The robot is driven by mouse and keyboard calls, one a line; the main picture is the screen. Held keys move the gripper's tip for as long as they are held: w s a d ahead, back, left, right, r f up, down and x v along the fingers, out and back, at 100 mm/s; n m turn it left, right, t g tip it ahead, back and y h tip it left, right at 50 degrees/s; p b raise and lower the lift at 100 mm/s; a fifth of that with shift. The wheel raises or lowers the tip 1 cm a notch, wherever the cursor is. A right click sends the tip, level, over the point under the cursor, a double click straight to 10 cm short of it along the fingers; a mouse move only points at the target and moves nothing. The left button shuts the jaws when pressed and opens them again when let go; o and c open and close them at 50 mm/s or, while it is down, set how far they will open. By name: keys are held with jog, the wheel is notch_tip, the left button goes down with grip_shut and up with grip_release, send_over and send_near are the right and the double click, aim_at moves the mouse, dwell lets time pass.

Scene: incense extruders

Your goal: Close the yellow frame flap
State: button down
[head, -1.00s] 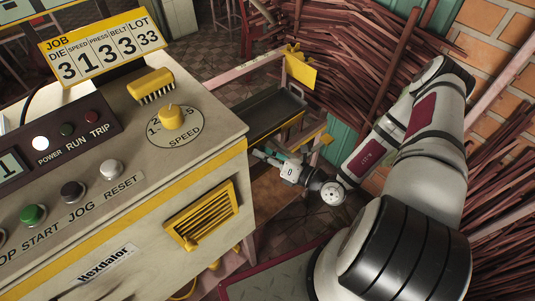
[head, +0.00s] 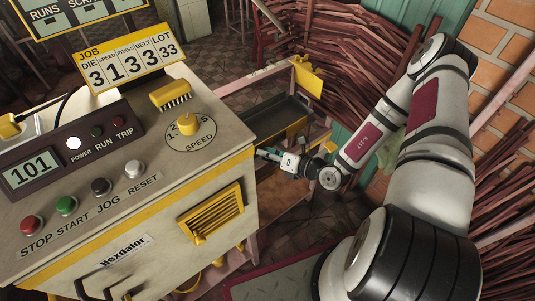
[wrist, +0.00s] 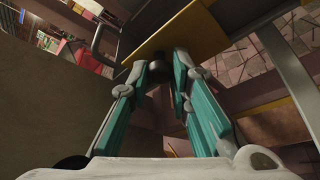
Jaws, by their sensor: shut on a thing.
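The yellow frame flap (wrist: 180,32) crosses the top of the wrist view as a flat yellow panel with a dark round knob (wrist: 155,73) at its near edge. My gripper (wrist: 160,74) has its teal fingers closed around this knob. In the head view, a yellow panel (head: 297,129) shows below the dark tray, just past the machine's right corner. My gripper (head: 262,153) is beside that corner there, its fingertips partly hidden. How far the flap is swung cannot be told.
The cream machine (head: 165,235) with its buttons and speed dial stands close left of my gripper. A dark tray (head: 268,117) lies behind it. A yellow plate (head: 307,76) sits on a post. Incense stick piles (head: 345,62) fill the back right.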

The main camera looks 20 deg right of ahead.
jog(key=c, duration=1.5)
grip_release()
jog(key=shift+w, duration=0.1)
jog(key=shift+o, duration=0.2)
jog(key=v, duration=1.2)
jog(key=shift+a, duration=0.1)
